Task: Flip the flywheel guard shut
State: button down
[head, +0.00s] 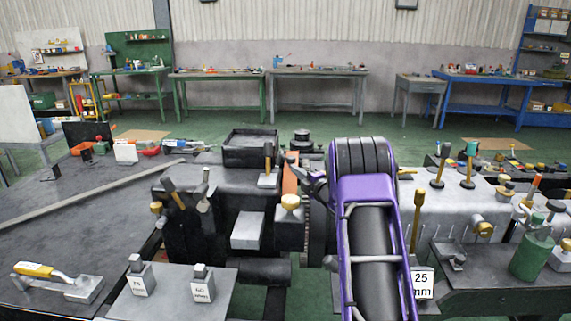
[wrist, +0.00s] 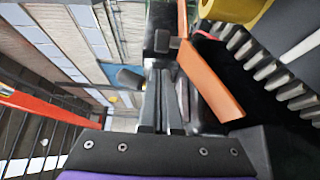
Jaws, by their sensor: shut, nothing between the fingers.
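An orange plate, which looks like the flywheel guard (head: 290,176), stands upright on the machine just left of my arm in the head view. In the wrist view the orange guard (wrist: 212,82) is a bent panel right of my fingers, beside a dark toothed wheel (wrist: 268,70). My gripper (wrist: 161,74) is shut and empty, with its two fingers side by side. Its tips are close to the guard's left side; I cannot tell whether they touch. In the head view my purple arm hides part of the machine, and the gripper is only partly visible at its left.
More levers (head: 470,165) and a green canister (head: 532,257) stand on the right. A yellow-handled tool (head: 36,270) lies on the left bench. Workbenches line the back wall.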

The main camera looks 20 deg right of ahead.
aim_at(285, 172)
jog(key=x, duration=0.7)
jog(key=shift+w, duration=0.2)
jog(key=d+b, duration=0.1)
jog(key=s+d+b, duration=0.1)
jog(key=d, duration=0.1)
jog(key=s+d+b, duration=0.1)
jog(key=d, duration=0.1)
jog(key=shift+s+d+f, duration=0.1)
jog(key=shift+d, duration=0.2)
jog(key=shift+s, duration=0.15)
